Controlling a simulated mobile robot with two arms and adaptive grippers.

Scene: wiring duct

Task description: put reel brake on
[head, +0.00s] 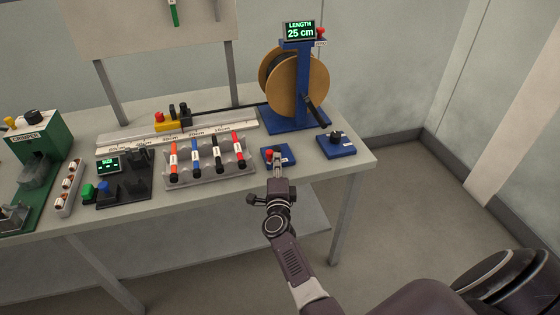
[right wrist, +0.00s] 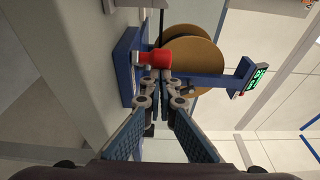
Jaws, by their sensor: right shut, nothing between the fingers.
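The cable reel has wooden flanges (head: 283,80) on a blue stand (head: 297,123) at the table's back right. A black lever-like part (head: 316,112) slants down its right side. I cannot tell for sure which control is the brake. A small blue box with a red knob (head: 269,155) stands in front of the reel. My right gripper (head: 277,157) is shut and empty at this box. In the right wrist view, its closed tips (right wrist: 155,76) are right at the red knob (right wrist: 152,58); contact is unclear. My left gripper is not in view.
A blue box with a black knob (head: 336,137) sits to the right. A display (head: 299,31) reads LENGTH 25 cm, with a red knob (head: 321,31) beside it. A marker rack (head: 208,165), ruler fixture (head: 180,130) and green crimper (head: 40,150) lie to the left.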

